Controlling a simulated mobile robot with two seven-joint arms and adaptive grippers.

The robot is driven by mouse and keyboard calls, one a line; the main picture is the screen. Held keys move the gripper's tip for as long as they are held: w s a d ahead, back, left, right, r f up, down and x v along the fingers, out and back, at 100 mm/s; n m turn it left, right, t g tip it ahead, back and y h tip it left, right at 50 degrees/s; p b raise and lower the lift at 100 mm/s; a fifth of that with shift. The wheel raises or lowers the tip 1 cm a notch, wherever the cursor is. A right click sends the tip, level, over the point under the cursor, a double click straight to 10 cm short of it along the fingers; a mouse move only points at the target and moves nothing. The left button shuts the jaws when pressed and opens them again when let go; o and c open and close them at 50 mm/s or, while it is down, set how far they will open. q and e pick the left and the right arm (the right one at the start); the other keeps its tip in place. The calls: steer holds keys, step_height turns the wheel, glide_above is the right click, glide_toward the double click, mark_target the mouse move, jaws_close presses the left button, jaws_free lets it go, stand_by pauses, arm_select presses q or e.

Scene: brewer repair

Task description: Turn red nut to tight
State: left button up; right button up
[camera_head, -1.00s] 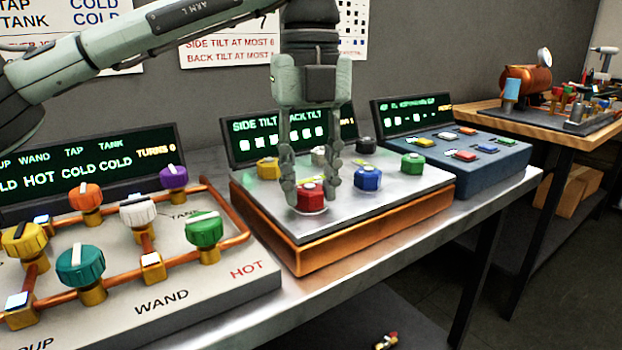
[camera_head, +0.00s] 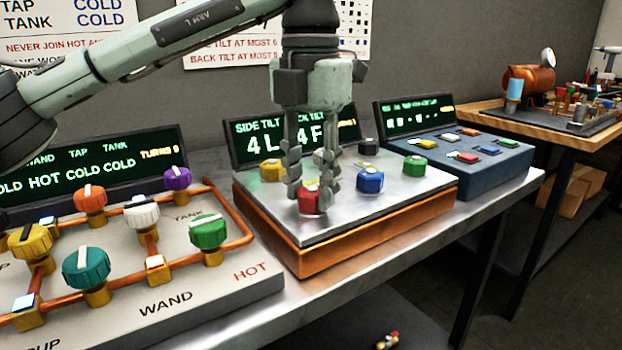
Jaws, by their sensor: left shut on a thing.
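The red nut (camera_head: 309,203) sits near the front left of the metal plate on the orange-sided box (camera_head: 400,217). My left gripper (camera_head: 312,198) points straight down from above and is shut on the red nut, with a finger on each side that hides part of it. The screen (camera_head: 270,138) behind the plate reads "SIDE TILT" and "BACK TILT", with "4L" and "4F" partly covered by the gripper. My right gripper is not in view.
Blue (camera_head: 370,180), green (camera_head: 415,165), yellow (camera_head: 271,170) and black (camera_head: 368,146) nuts stand on the same plate. A valve panel (camera_head: 215,270) with coloured knobs lies to the left. A blue box with coloured switches (camera_head: 480,165) stands to the right.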

mark_target(310, 191)
arm_select(q)
steer(key=shift+m, duration=0.6)
steer(key=o, duration=1.2)
steer(key=shift+c, duration=0.2)
step_height(310, 191, up, 12)
